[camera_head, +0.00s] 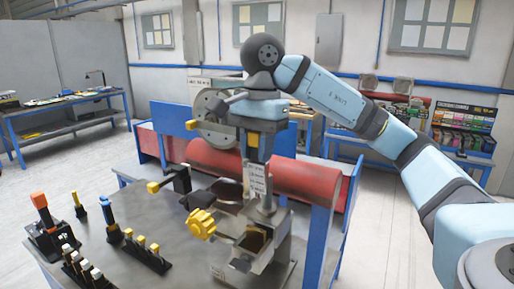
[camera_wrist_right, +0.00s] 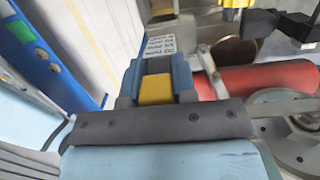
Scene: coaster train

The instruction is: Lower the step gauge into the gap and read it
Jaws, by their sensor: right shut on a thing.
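My right gripper (camera_head: 256,140) points down above the bench fixture (camera_head: 262,245) and is shut on the step gauge (camera_head: 257,181). The gauge is a narrow strip with a white, printed face, hanging upright below the jaws. In the wrist view the gripper (camera_wrist_right: 156,78) shows blue fingers around a yellow block, with the gauge's printed label (camera_wrist_right: 165,45) beyond. The print is too small and blurred to read reliably. The gauge's lower end is close to the grey post of the fixture; I cannot tell whether it is inside a gap. My left gripper is out of view.
A yellow knob (camera_head: 201,223) and a black clamp arm (camera_head: 170,184) stand left of the gauge. A red cylinder (camera_head: 215,160) and a grey wheel (camera_head: 215,128) lie behind.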

